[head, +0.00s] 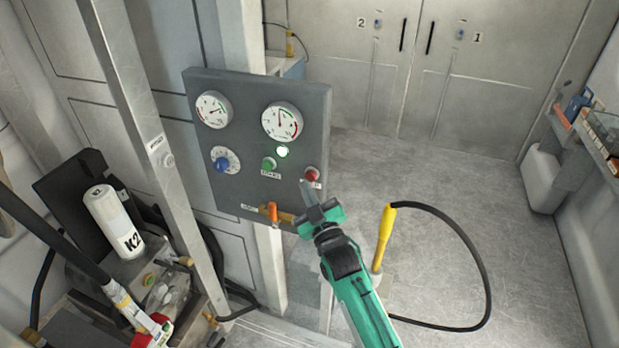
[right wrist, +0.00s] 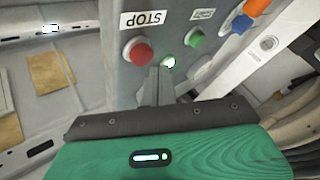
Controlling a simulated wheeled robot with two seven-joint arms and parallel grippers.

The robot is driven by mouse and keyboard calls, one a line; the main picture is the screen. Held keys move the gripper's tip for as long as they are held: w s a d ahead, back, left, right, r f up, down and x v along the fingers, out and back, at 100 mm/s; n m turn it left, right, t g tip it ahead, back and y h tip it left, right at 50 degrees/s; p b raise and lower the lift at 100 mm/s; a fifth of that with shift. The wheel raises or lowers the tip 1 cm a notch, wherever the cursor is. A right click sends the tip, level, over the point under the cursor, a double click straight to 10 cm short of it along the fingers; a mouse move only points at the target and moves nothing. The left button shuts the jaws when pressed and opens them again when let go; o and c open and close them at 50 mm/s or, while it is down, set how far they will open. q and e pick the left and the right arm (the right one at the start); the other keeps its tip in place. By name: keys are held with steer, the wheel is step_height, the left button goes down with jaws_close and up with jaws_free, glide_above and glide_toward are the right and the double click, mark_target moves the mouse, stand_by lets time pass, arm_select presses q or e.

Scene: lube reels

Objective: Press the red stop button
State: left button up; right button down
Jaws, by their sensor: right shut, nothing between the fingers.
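The red stop button (head: 312,174) is at the lower right of the grey control panel (head: 235,185). In the right wrist view the red button (right wrist: 139,53) sits beside the STOP label (right wrist: 143,19). My right gripper (head: 306,186) is shut and empty, with its fingertips just below and left of the button in the head view. In the right wrist view the shut fingers (right wrist: 158,78) lie just right of and below the button. I cannot tell if they touch the panel. The button does not look covered. My left gripper is not in view.
The panel also carries a green button (head: 269,164), a lit green lamp (head: 282,151), a blue knob (head: 222,161), two gauges (head: 282,121) and an orange-handled valve (head: 273,213). A yellow handle (head: 384,238) with a black hose stands right of my arm. Floor at right is clear.

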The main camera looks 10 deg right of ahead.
steer(key=shift+w, duration=0.1)
steer(key=shift+w+d, duration=0.25)
steer(key=shift+w, duration=0.05)
steer(key=shift+w+d, duration=0.2)
steer(key=shift+w, duration=0.2)
stand_by(0.9)
steer(key=shift+s, duration=0.15)
steer(key=shift+s+a, duration=0.45)
steer(key=shift+s, duration=0.2)
steer(key=shift+s+a+p, duration=0.35)
steer(key=shift+s+a, duration=0.05)
steer(key=shift+s, duration=0.3)
steer(key=shift+s+a+p, duration=0.3)
steer(key=shift+s+a, duration=0.15)
steer(key=shift+s, duration=0.3)
steer(key=shift+s+a+p, duration=0.35)
steer(key=shift+s+a, duration=0.05)
steer(key=shift+s, duration=0.3)
steer(key=shift+f, duration=0.1)
